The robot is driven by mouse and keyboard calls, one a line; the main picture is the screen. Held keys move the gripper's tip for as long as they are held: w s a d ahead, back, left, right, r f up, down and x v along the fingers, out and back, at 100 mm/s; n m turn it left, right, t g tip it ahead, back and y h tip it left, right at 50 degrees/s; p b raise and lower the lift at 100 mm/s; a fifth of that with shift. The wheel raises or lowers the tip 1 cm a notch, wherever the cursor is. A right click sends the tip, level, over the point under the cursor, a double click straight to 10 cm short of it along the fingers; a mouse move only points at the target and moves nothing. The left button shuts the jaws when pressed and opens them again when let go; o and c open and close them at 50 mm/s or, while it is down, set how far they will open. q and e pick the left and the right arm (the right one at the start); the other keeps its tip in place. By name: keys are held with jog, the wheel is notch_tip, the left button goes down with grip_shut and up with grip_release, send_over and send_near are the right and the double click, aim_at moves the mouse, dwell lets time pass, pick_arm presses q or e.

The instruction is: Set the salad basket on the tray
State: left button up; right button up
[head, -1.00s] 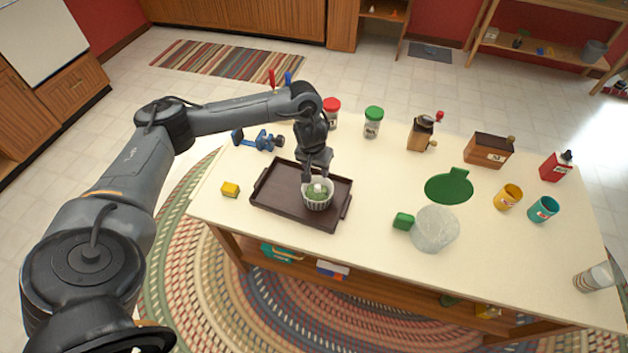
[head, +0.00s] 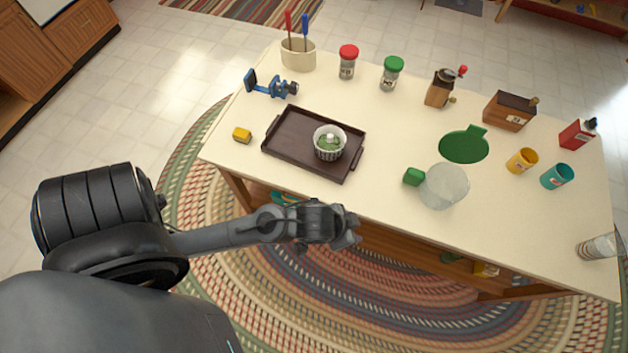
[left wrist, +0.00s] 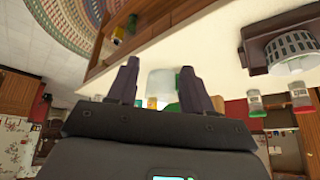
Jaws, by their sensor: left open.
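The white salad basket (head: 328,144) with green contents and a pale knob stands upright on the dark brown tray (head: 290,151), toward the tray's right side. In the left wrist view the basket (left wrist: 291,51) and a part of the tray (left wrist: 256,62) show at the upper right. My left gripper (head: 352,230) is apart from both, off the table's front edge and below the tray in the head view. In the left wrist view its fingers (left wrist: 158,84) are spread with nothing between them. My right gripper is not in view.
A yellow block (head: 242,135) lies left of the tray. A blue clamp-like tool (head: 270,86) and a utensil crock (head: 298,55) stand behind it. A clear container (head: 444,187), green block (head: 413,177) and green flat lid (head: 464,146) are to the right.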

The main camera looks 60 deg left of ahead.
pick_arm(q)
jog(key=s+a+g, duration=0.2)
jog(key=s+a, duration=0.2)
jog(key=s, duration=0.3)
jog(key=shift+s+f+y, duration=0.3)
jog(key=shift+s, duration=0.05)
notch_tip(320, 180, up, 25)
jog(key=p, duration=2.4)
jog(key=shift+p, duration=0.4)
jog(key=shift+f, duration=0.2)
